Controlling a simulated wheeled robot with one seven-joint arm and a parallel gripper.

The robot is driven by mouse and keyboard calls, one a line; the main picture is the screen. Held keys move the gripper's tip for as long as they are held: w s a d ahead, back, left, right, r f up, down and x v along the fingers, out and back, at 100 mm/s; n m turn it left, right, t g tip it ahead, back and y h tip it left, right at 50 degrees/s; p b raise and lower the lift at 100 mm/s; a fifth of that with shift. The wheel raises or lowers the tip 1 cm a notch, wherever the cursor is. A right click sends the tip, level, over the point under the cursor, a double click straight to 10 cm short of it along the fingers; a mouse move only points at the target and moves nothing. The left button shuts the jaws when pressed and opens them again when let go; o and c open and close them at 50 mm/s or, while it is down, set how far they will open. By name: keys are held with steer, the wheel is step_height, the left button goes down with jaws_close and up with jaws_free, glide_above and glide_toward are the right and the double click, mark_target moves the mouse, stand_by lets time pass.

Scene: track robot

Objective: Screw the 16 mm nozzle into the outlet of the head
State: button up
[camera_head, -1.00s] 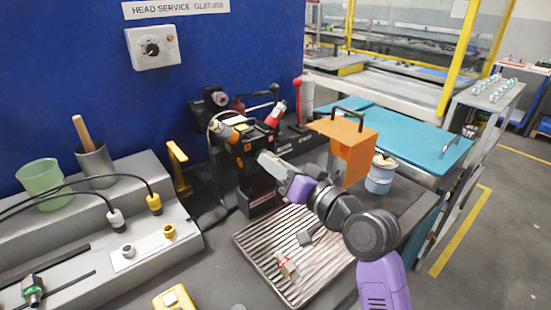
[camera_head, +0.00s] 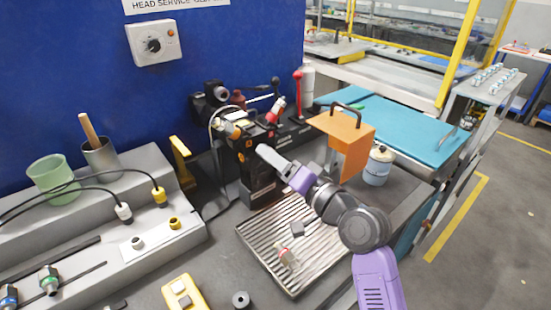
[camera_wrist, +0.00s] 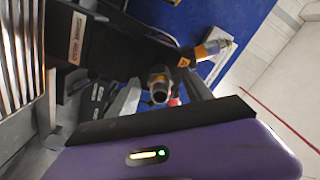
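The head (camera_head: 262,172) is a black unit standing at the back of the bench, behind the slatted tray. My gripper (camera_head: 266,153) is in front of its upper part; a pale finger points up and left towards it. In the wrist view, grey fingers of my gripper (camera_wrist: 160,98) stand apart, with a round, hollow metal end (camera_wrist: 159,92) seen between them. I cannot tell whether this is a held nozzle or part of the head. A grey ring-like piece (camera_head: 137,242) and a yellow one (camera_head: 174,223) sit on a white plate at left. No size marks are readable.
A yellow device (camera_head: 184,293) and black ring (camera_head: 240,299) lie in front.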

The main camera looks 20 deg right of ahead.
steer(key=s+d+r+t+h+b, duration=0.1)
steer(key=s+d+r+t+h, duration=0.15)
steer(key=s+d, duration=0.45)
steer(key=s+a+f+n+g+h, duration=0.1)
steer(key=s+f, duration=0.4)
steer(key=s, duration=0.8)
steer(key=s+a+f+n+g+h, duration=0.1)
steer(key=s+f, duration=0.5)
steer(key=s, duration=0.7)
steer(key=s+a+f+n+g+h, duration=0.1)
steer(key=s+a+f+n+g, duration=0.2)
steer(key=s, duration=1)
steer(key=shift+a+f+n, duration=0.55)
steer(key=shift+f+n, duration=0.35)
steer(key=shift+f, duration=0.4)
steer(key=shift+s, duration=0.1)
steer(key=shift+c, duration=0.2)
